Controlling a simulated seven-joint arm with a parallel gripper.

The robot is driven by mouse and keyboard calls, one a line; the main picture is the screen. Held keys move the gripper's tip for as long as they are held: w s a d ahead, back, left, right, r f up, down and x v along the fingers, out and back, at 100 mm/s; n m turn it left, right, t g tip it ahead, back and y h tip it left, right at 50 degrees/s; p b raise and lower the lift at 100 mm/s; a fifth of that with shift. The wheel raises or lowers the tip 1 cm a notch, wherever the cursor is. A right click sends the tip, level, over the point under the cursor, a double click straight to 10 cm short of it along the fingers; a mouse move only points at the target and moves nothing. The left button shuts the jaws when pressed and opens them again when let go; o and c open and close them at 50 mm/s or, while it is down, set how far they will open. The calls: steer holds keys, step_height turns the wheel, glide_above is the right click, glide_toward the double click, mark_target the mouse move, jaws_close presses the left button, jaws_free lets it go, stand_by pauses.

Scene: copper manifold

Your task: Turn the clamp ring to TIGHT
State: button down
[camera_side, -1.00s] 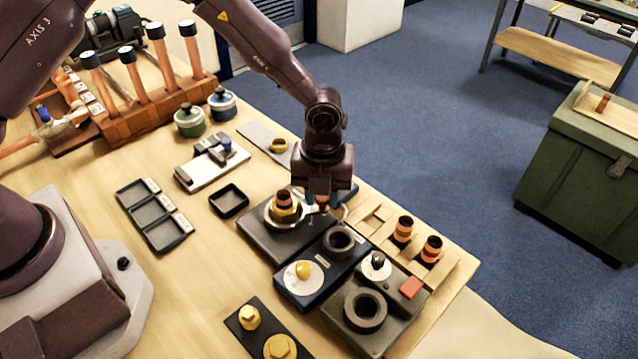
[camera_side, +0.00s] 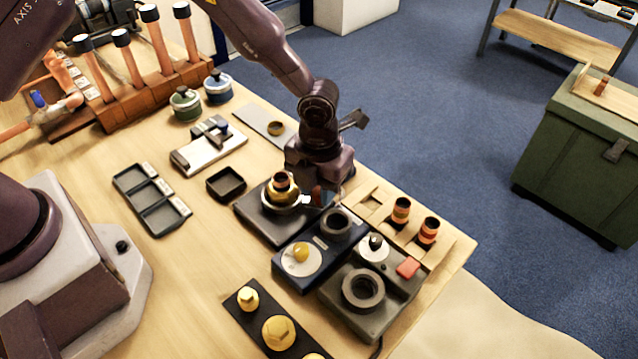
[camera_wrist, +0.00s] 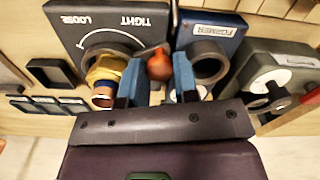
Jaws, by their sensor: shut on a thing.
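The clamp block (camera_side: 250,213) is a dark plate at the table's right side, with a pale ring (camera_side: 268,203) around a brass nut and copper pipe stub (camera_side: 281,183). In the wrist view the block (camera_wrist: 110,18) carries the words LOOSE and TIGHT, upside down, and a white curved line. The brass nut (camera_wrist: 107,70) stands left of my fingers. My gripper (camera_wrist: 158,66) has its blue fingers shut on the clamp ring's orange-red handle knob (camera_wrist: 159,63), on the TIGHT side. In the side view my gripper (camera_side: 322,197) is right of the nut, and its fingers partly hide the handle.
The navy FORMER block (camera_side: 285,275) stands close in front, with a dark ring on it. A grey block (camera_side: 345,310) with a red button lies beyond it. A wooden rack (camera_side: 425,245) with copper fittings is at right.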

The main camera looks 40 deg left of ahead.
steer(key=shift+d, duration=0.1)
steer(key=c, duration=1.1)
jaws_free()
steer(key=shift+c, duration=0.2)
steer(key=shift+r, duration=0.1)
step_height(320, 180, up, 13)
